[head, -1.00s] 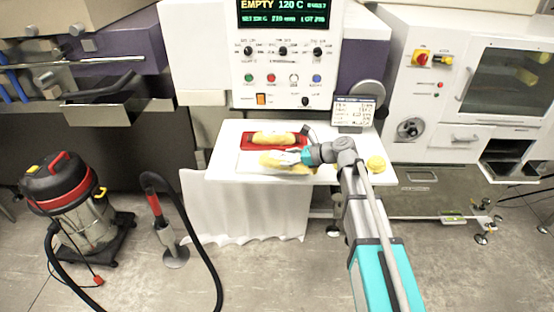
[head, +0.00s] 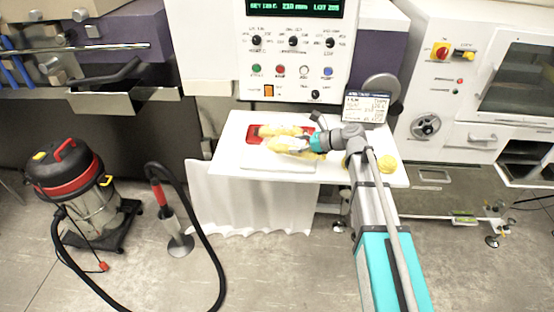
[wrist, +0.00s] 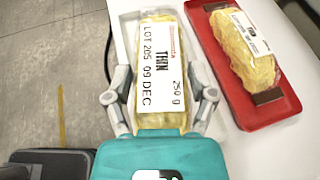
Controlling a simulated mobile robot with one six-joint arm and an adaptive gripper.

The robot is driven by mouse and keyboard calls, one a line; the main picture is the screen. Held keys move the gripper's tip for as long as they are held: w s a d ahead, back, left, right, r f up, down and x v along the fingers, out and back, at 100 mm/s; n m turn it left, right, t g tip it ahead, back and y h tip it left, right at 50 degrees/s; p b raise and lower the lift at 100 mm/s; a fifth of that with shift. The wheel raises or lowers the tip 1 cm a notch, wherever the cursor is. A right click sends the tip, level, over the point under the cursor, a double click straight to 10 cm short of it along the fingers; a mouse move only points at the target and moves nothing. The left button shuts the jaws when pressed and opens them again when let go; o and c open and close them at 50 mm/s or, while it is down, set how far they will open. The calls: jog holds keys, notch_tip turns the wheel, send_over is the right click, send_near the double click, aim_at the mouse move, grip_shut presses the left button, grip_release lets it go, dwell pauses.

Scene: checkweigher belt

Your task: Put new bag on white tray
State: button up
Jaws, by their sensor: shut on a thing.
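My gripper (wrist: 160,95) is shut on a yellow bag (wrist: 160,60) with a white label reading "LOT 205 09 DEC" and "250 g". In the head view the held bag (head: 297,144) covers part of the red tray and the near area. A second yellow bag (wrist: 248,48) with a white label lies in the red tray (wrist: 283,108), right of my gripper in the wrist view. The white tray (head: 262,163) lies in front of the red tray in the head view, hard to tell from the white table. Whether the held bag touches anything is unclear.
A yellow round item (head: 386,162) sits at the table's right end. A small sign (head: 367,106) stands behind my arm, before the machine panel (head: 295,60). A vacuum cleaner (head: 72,185) stands on the floor at left. The white table's (head: 225,150) left end is clear.

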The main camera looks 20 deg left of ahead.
aim_at(307, 142)
jog(key=shift+w+d, duration=0.15)
jog(key=shift+d, duration=0.05)
jog(key=shift+d+r+p, duration=0.25)
jog(key=shift+d+p, duration=0.05)
jog(key=d+r+n+g+p, duration=0.2)
jog(key=d+r+p, duration=0.5)
jog(key=d, duration=0.4)
jog(key=shift+g, duration=0.8)
jog(key=shift+w+a, duration=0.1)
jog(key=shift+a, duration=0.05)
jog(key=a+f+b, duration=0.1)
jog(key=a, duration=0.2)
jog(key=a+f+b, duration=0.2)
jog(key=a, duration=0.1)
jog(key=a+f+b, duration=0.1)
jog(key=a, duration=0.1)
jog(key=shift+w+a+f, duration=0.2)
jog(key=shift+w+a, duration=0.2)
jog(key=a+f+b, duration=0.3)
jog(key=f+b, duration=0.1)
jog(key=shift+w+a, duration=0.1)
jog(key=shift+a, duration=0.05)
jog(key=shift+a+f+b, duration=0.35)
jog(key=shift+a+b, duration=0.15)
jog(key=shift+b, duration=0.05)
